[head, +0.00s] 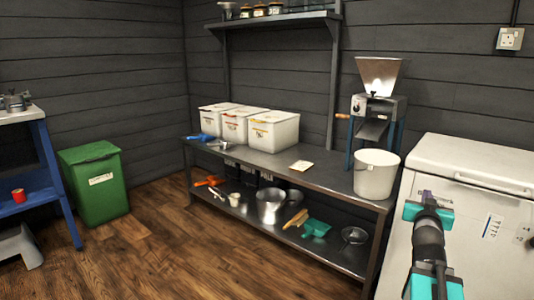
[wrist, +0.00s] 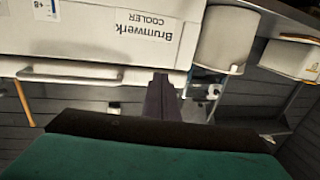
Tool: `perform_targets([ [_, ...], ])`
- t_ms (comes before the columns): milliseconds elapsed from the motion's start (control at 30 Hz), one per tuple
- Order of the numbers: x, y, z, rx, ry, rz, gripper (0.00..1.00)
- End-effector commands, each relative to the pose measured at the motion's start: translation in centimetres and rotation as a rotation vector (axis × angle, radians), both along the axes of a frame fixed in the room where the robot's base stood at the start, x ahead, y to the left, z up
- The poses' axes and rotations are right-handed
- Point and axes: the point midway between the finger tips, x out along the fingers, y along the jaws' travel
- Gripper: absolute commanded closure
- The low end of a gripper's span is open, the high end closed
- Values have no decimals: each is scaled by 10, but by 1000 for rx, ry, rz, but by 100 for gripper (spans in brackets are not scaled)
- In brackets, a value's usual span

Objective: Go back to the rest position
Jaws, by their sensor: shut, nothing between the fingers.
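My arm reaches up at the right of the head view, in front of the white cooler (head: 470,185). My gripper (head: 427,195) is at its top end, small and dark with a purple tint. In the wrist view my gripper (wrist: 160,85) shows as dark fingers pressed together, with nothing between them. That view is upside down and shows the cooler (wrist: 90,30) with its "Brumwerk COOLER" label. I cannot tell the exact gap between the fingers and the cooler, and no contact shows.
A steel bench (head: 325,178) runs along the wall, with a white bucket (head: 376,175) and a grain mill (head: 378,105) beside the cooler. Three white bins (head: 273,131) stand further left. A green bin (head: 95,180) and a blue-legged table (head: 40,150) are left. Wooden floor between is clear.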

Motion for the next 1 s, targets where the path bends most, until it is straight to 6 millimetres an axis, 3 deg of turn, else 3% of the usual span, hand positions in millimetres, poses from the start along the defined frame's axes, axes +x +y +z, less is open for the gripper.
perform_targets([
  [200, 22, 33, -22, 52, 73, 50, 100],
  [533, 39, 86, -75, 137, 214, 110, 100],
  [767, 37, 125, -117, 194, 333, 144, 100],
  [1000, 23, 169, -163, 252, 476, 177, 100],
])
